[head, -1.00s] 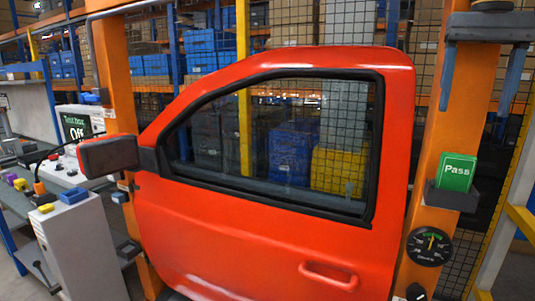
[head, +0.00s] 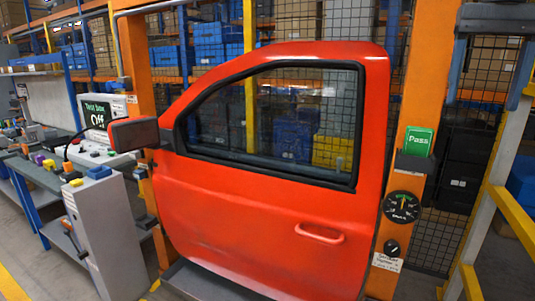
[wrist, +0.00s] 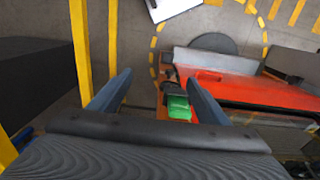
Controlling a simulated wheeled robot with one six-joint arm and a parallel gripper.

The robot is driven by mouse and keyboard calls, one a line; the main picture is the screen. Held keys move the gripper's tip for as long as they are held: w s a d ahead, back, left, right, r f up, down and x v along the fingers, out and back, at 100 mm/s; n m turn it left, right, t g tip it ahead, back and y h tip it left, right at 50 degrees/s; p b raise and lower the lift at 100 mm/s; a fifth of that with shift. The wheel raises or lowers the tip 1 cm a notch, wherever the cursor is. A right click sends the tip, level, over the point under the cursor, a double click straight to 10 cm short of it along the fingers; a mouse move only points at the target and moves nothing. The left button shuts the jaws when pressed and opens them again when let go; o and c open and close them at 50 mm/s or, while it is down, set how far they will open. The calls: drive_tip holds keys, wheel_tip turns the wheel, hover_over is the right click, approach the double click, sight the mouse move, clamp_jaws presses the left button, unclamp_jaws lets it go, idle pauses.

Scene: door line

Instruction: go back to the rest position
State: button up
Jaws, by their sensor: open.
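My gripper (wrist: 160,92) shows in the wrist view with its two blue-grey fingers spread wide and nothing between them in their grip. Below and beyond the fingers is the green Pass block (wrist: 178,106), which also sits in a dark holder on the right orange post in the head view (head: 418,141). The gripper is apart from it. In the head view, part of a dark gripper-like tool shows at the top right edge; I cannot tell its state there.
A red car door (head: 255,225) stands between orange posts (head: 415,100). A grey cabinet (head: 105,235) and a test box reading Off (head: 97,115) are at the left. A gauge (head: 402,207) is on the right post. A yellow rail (head: 515,220) stands at the far right.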

drive_tip(key=w+a+f+n, duration=0.1)
drive_tip(key=w+a+f, duration=0.1)
drive_tip(key=a+f, duration=0.35)
drive_tip(key=w+a+f+n+b, duration=0.1)
drive_tip(key=w+a+f, duration=0.1)
drive_tip(key=f, duration=0.7)
drive_tip(key=w+a+f+n, duration=0.1)
drive_tip(key=w+a+f, duration=0.15)
drive_tip(key=f, duration=0.45)
drive_tip(key=s+a+f+n, duration=0.1)
drive_tip(key=s+a+f, duration=0.2)
drive_tip(key=f, duration=0.4)
drive_tip(key=s+a+f+n+t, duration=0.1)
drive_tip(key=s+a+f, duration=0.1)
drive_tip(key=a+f, duration=0.4)
drive_tip(key=s+a+f+n, duration=0.1)
drive_tip(key=s+a+f, duration=0.2)
drive_tip(key=a+f, duration=0.2)
wheel_tip(320, 180, down, 3)
drive_tip(key=shift+s+r+b, duration=0.15)
drive_tip(key=shift+s+b, duration=0.2)
drive_tip(key=shift+b, duration=0.1)
drive_tip(key=shift+a, duration=0.1)
